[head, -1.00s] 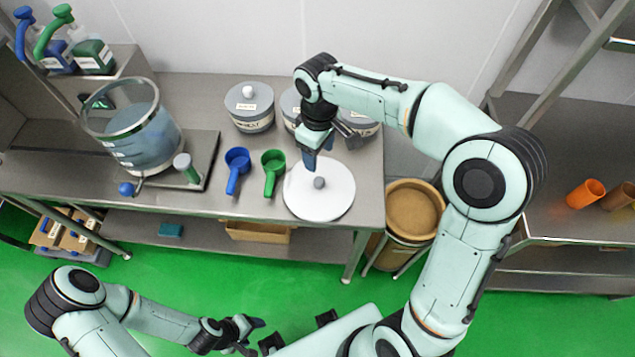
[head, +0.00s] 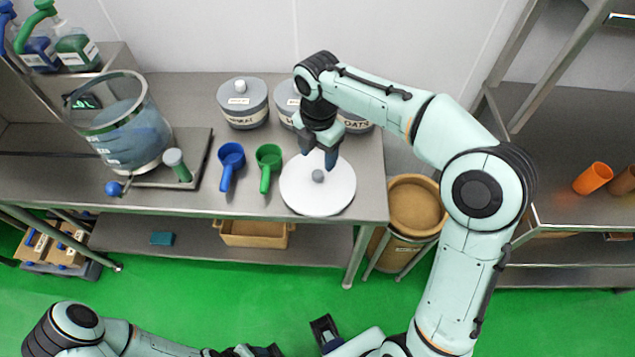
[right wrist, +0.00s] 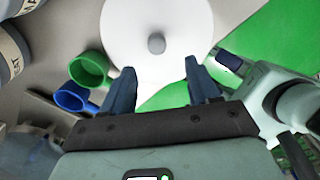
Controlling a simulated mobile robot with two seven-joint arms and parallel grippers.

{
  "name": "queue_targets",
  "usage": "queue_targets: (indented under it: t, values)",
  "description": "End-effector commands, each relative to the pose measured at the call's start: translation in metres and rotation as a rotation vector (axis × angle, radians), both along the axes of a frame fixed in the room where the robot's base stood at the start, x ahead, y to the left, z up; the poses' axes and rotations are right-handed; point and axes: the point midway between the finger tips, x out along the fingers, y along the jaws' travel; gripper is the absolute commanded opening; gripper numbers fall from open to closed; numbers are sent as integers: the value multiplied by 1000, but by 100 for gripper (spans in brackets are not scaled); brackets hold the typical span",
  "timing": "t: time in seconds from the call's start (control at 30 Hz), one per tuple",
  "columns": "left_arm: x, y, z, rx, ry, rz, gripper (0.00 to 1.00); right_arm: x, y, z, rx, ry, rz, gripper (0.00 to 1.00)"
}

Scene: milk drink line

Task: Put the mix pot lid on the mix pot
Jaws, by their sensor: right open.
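The mix pot lid is a flat white disc (head: 318,199) with a grey knob (head: 318,176), lying on the steel table near its right front edge. The mix pot (head: 125,125) is a clear, open-topped vessel with a metal rim and grey contents, standing at the left of the table. My right gripper (head: 318,156) is over the back edge of the lid, open and empty. In the right wrist view, the lid (right wrist: 130,25) and knob (right wrist: 156,43) lie ahead of the parted fingertips (right wrist: 160,68). My left gripper (head: 258,350) is partly cut off at the bottom edge; its jaws are unclear.
A blue scoop (head: 230,160) and a green scoop (head: 268,162) lie left of the lid. Lidded grey canisters (head: 242,104) stand behind. A brown-filled bin (head: 412,205) stands right of the table. Orange cups (head: 592,178) are on the right shelf.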

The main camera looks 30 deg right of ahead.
Motion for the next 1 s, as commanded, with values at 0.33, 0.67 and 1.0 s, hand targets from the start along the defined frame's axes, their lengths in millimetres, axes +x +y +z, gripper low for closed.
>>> queue_targets:
  t: [0.33,0.67,1.0]
  values:
    - [-3,0,-7,0,3,0,64,1,0,-37,1,3,-3,60]
    - [-4,0,-12,0,6,0,64,5,-2,-80,1,1,-3,60]
    - [-4,0,-12,0,6,0,64,5,-2,-82,1,-2,-3,37]
